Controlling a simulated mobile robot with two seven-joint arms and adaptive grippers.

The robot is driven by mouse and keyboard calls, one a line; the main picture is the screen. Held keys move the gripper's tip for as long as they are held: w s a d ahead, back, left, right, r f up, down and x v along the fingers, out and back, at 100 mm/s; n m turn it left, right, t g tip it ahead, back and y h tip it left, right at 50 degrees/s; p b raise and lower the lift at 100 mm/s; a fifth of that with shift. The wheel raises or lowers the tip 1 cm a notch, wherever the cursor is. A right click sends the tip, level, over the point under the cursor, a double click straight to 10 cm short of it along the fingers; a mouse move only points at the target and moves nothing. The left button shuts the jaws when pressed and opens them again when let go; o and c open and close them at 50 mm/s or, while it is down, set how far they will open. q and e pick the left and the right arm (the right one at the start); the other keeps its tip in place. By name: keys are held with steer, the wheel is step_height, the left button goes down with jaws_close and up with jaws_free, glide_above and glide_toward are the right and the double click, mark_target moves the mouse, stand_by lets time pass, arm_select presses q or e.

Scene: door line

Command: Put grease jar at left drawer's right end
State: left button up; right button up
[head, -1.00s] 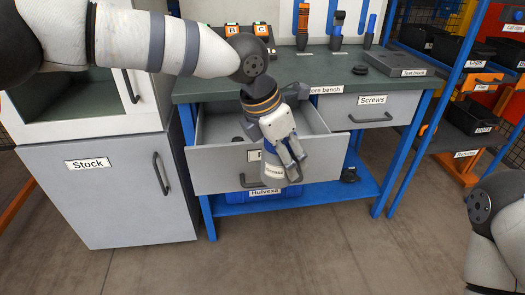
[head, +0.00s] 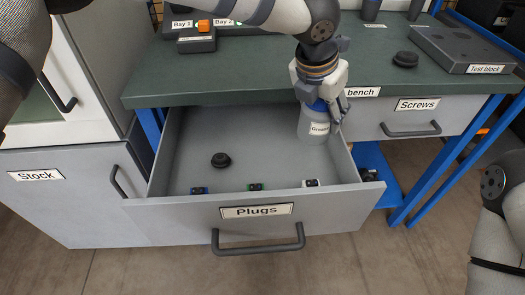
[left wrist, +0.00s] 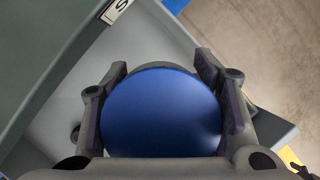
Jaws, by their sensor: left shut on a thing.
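The grease jar (head: 312,127) is a grey jar with a blue lid and a "Grease" label. My left gripper (head: 325,108) is shut on it, and the jar is upright at the right end of the open left drawer (head: 165,208), labelled "Plugs". I cannot tell whether its base touches the drawer floor. In the left wrist view the blue lid (left wrist: 160,115) fills the space between the fingers (left wrist: 165,100). My right gripper is not in view; only part of my right arm shows at the right edge.
The drawer holds a black round piece (head: 221,160) and several small plugs (head: 255,187) along its front. The bench top (head: 245,75) overhangs the drawer's back. The "Screws" drawer (head: 410,118) at right is shut. The drawer's middle has free room.

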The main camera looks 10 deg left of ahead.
mark_target(308, 130)
arm_select(q)
step_height(308, 130, down, 2)
steer(key=shift+s+f, duration=0.1)
steer(key=f, duration=0.9)
steer(key=shift+s+f+b, duration=0.25)
steer(key=shift+f+b, duration=0.05)
steer(key=shift+b, duration=0.05)
steer(key=shift+r, duration=0.1)
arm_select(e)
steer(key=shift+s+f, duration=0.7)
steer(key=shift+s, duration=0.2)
arm_select(q)
steer(key=o, duration=1.6)
steer(key=p+v, duration=0.2)
steer(key=v, duration=0.9)
steer(key=shift+r, duration=0.3)
steer(key=shift+s+a+r, duration=0.1)
steer(key=shift+s+a, duration=0.05)
steer(key=shift+s, duration=0.1)
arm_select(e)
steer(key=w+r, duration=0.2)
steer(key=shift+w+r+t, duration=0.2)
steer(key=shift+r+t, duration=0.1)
